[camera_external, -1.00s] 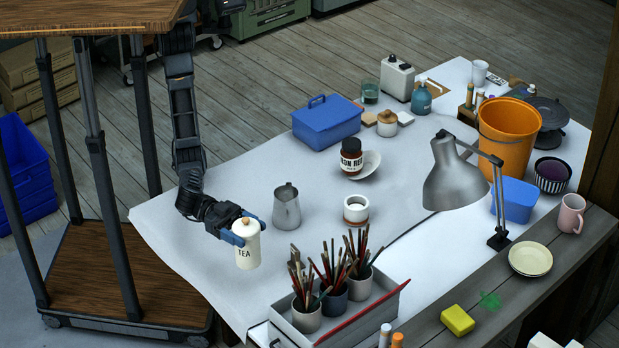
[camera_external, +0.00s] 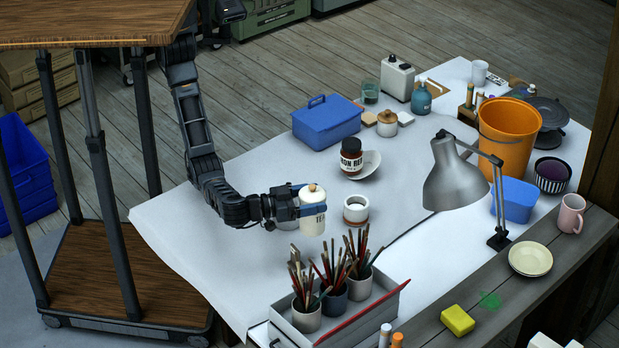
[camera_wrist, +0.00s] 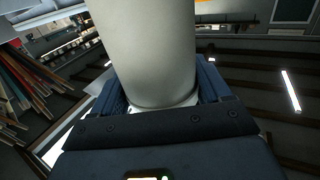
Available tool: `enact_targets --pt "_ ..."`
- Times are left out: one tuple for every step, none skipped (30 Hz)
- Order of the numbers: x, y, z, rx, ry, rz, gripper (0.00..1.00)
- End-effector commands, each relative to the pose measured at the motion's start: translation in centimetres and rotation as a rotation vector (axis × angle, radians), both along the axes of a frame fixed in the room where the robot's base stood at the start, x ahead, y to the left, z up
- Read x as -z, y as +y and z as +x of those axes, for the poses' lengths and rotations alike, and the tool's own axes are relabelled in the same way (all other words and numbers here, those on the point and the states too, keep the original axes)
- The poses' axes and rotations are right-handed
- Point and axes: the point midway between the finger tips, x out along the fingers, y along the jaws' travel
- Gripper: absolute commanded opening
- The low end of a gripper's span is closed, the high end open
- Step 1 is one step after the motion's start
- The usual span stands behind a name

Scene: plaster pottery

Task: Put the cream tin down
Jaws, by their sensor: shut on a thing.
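The cream tin (camera_external: 313,222) has a lid with a small tan knob and dark lettering, partly covered by a finger. My gripper (camera_external: 312,202) is shut on it, its blue fingers around the upper body. The tin is upright, over the middle of the white-covered table (camera_external: 240,270), just left of a small white pot with a brown band (camera_external: 356,209). The gap under the tin is hard to judge. In the wrist view the tin (camera_wrist: 145,50) fills the space between the blue fingers.
Pots of brushes (camera_external: 334,284) stand in a tray in front. The table's left part is clear.

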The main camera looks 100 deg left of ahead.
Motion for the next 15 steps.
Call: enact_targets --pt "0.7 0.7 1.0 -0.003 0.002 0.002 0.26" --pt "1.0 1.0 1.5 -0.002 0.001 0.004 0.26" --pt "1.5 1.4 2.2 -0.002 0.002 0.002 0.26" --pt "1.9 1.7 2.7 -0.002 0.002 0.002 0.26" --pt "2.2 2.0 3.2 -0.001 0.001 0.003 0.26" --pt "2.7 2.4 3.8 0.000 0.002 0.002 0.26" --pt "3.0 2.7 4.3 0.000 0.002 0.002 0.26" --pt "3.3 2.9 4.7 -0.001 0.002 0.002 0.26" --pt "3.6 3.2 5.1 0.001 0.001 0.002 0.26" --pt "3.7 3.3 5.4 0.002 0.000 0.001 0.26" --pt "3.9 3.4 5.6 0.002 0.000 0.001 0.26" --pt "4.1 3.5 5.8 0.002 0.000 0.000 0.26" --pt "4.2 3.6 5.9 0.003 0.000 0.000 0.26" --pt "4.3 3.7 6.0 0.003 0.000 0.000 0.26" --pt "4.5 3.7 6.1 0.004 0.000 0.001 0.27"
